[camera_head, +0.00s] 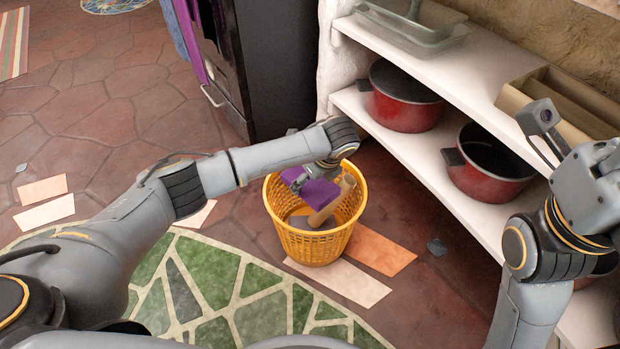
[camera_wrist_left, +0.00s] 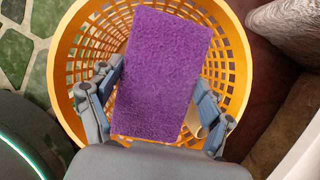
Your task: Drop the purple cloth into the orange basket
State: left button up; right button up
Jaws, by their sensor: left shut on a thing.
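The purple cloth (camera_wrist_left: 162,72) is a flat, fuzzy rectangle between the two fingers of my left gripper (camera_wrist_left: 156,98). In the head view, the cloth (camera_head: 318,192) and my left gripper (camera_head: 301,181) are over the mouth of the orange basket (camera_head: 312,246). The basket is a round, slotted tub standing on the floor; its rim (camera_wrist_left: 238,50) surrounds the cloth in the left wrist view. My left gripper is shut on the cloth. My right arm is at the right edge of the head view, and its fingertips cannot be made out.
A tan, handle-like object (camera_head: 335,200) is in the basket. White shelves (camera_head: 450,165) with red pots (camera_head: 403,97) stand to the right. A black appliance (camera_head: 270,60), with another purple cloth (camera_head: 190,40) hanging at its front, stands behind.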

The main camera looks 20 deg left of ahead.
pick_arm(q)
jog(key=o, duration=1.1)
jog(key=v, duration=1.2)
